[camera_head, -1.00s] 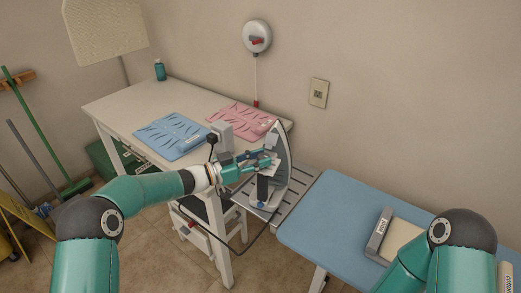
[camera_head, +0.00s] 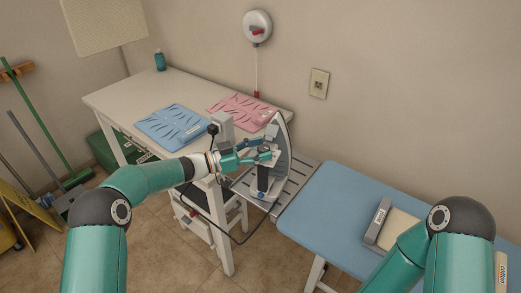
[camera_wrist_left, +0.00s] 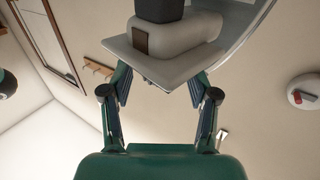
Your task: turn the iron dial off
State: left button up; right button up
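The iron (camera_head: 283,160) stands upright on the slatted metal rest at the end of the blue ironing board, its pointed soleplate toward the right. My left gripper (camera_head: 262,155) is at the iron's left side, around its upper part. In the left wrist view, the gripper's two fingers (camera_wrist_left: 160,85) are spread apart. A pale part of the iron (camera_wrist_left: 170,55) with a dark grey block and a small brown plate lies at the fingertips; I cannot tell whether they touch it. I cannot make out the dial clearly. Only my right arm's links show, at lower right.
The blue ironing board (camera_head: 335,205) and slatted rest (camera_head: 300,182) lie to the right. A white table (camera_head: 190,92) with blue (camera_head: 172,127) and pink (camera_head: 240,109) folded cloths stands behind. A dark cord hangs below my left gripper. The wall is close behind the iron.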

pick_arm(q)
jog(key=shift+a, duration=0.1)
jog(key=v, duration=1.1)
jog(key=shift+s+a, duration=0.15)
jog(key=shift+a, duration=0.25)
jog(key=shift+f, duration=0.1)
